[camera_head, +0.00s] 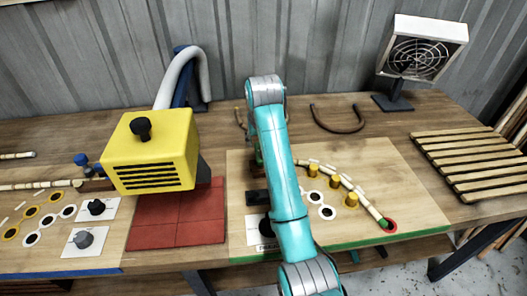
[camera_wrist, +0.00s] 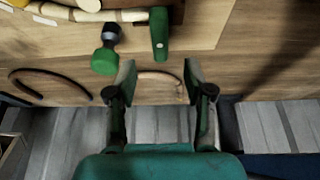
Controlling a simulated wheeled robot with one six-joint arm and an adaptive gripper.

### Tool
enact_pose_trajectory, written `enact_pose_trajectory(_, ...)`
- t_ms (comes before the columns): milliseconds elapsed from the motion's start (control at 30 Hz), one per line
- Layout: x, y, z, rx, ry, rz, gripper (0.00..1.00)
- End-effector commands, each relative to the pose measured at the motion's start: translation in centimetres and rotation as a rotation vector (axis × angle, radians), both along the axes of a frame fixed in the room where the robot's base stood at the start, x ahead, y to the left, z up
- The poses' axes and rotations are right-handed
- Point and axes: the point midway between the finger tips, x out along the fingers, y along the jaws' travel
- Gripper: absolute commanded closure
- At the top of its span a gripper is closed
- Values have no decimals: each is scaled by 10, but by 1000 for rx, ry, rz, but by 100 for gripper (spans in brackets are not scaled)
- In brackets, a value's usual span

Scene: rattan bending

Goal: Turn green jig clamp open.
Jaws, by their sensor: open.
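In the wrist view a green clamp lever (camera_wrist: 159,32) stands just beyond my gripper (camera_wrist: 158,78), roughly in line with the gap between the fingers. A green knob (camera_wrist: 104,62) on a dark shaft is left of it, outside the left finger. My gripper is open and its jaws look empty; I cannot tell if it touches the lever. In the head view my arm hides the gripper and most of the clamp; only a sliver of green (camera_head: 257,152) shows. A curved pale rattan pole (camera_head: 345,182) runs along yellow pegs (camera_head: 313,170) on the green-edged board (camera_head: 400,195).
A yellow slotted box (camera_head: 150,150) overhangs a red mat (camera_head: 178,215) left of my arm. A fan (camera_head: 415,58) and a slatted rack (camera_head: 470,165) stand right. A bent brown rod (camera_head: 338,128) lies behind the board. Dial plates (camera_head: 85,240) are at left front.

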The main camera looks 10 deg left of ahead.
Motion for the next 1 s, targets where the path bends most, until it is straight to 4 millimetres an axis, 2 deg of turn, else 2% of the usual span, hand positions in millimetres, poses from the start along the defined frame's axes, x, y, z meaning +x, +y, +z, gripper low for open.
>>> enact_pose_trajectory(200, 14, 3, -38, -2, 2, -2, 48)
enact_pose_trajectory(400, 25, 6, -65, -2, 2, -2, 48)
enact_pose_trajectory(600, 31, 8, -78, -1, -1, -2, 48)
enact_pose_trajectory(900, 32, 8, -80, -1, -2, -2, 48)
enact_pose_trajectory(933, 32, 8, -80, -1, -2, -2, 50)
enact_pose_trajectory(1000, 32, 8, -80, -1, -2, -2, 68)
